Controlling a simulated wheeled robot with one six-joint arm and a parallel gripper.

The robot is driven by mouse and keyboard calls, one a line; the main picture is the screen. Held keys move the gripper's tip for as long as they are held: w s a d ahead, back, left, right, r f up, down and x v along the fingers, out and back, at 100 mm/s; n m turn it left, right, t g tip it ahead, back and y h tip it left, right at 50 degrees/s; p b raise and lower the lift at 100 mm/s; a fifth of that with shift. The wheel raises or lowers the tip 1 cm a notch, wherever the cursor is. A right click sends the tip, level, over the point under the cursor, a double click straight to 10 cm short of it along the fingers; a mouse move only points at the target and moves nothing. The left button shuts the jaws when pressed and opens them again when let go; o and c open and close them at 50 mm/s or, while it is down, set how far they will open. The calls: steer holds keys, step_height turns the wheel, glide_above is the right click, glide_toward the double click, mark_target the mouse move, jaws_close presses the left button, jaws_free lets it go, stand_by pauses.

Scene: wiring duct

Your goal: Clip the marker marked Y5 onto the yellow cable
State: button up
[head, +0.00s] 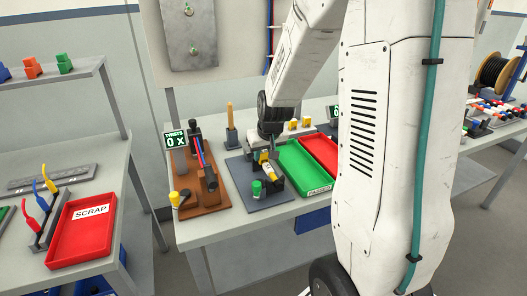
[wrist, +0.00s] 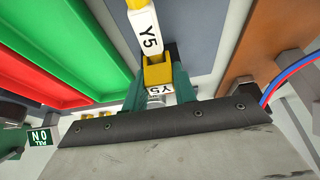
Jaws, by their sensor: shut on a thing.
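My gripper (wrist: 160,88) is shut on a yellow marker (wrist: 157,70), whose white label reads Y5. Its teal fingers sit on either side of the marker. I cannot make out whether that yellow end is the yellow cable. In the head view, my gripper (head: 266,150) is low over a grey-blue plate (head: 276,202), by a small yellow and white piece (head: 264,157).
A green tray (head: 300,168) and a red tray (head: 322,150) lie right of the plate. A green knob (head: 257,188) stands at its front. A brown fixture (head: 203,203) with red and blue cables is left. A red SCRAP tray (head: 82,235) is on the left bench.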

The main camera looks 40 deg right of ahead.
steer(key=shift+f, duration=0.25)
steer(key=o, duration=1)
steer(key=v, duration=0.7)
steer(key=shift+s+r, duration=0.15)
steer(key=shift+r, duration=0.2)
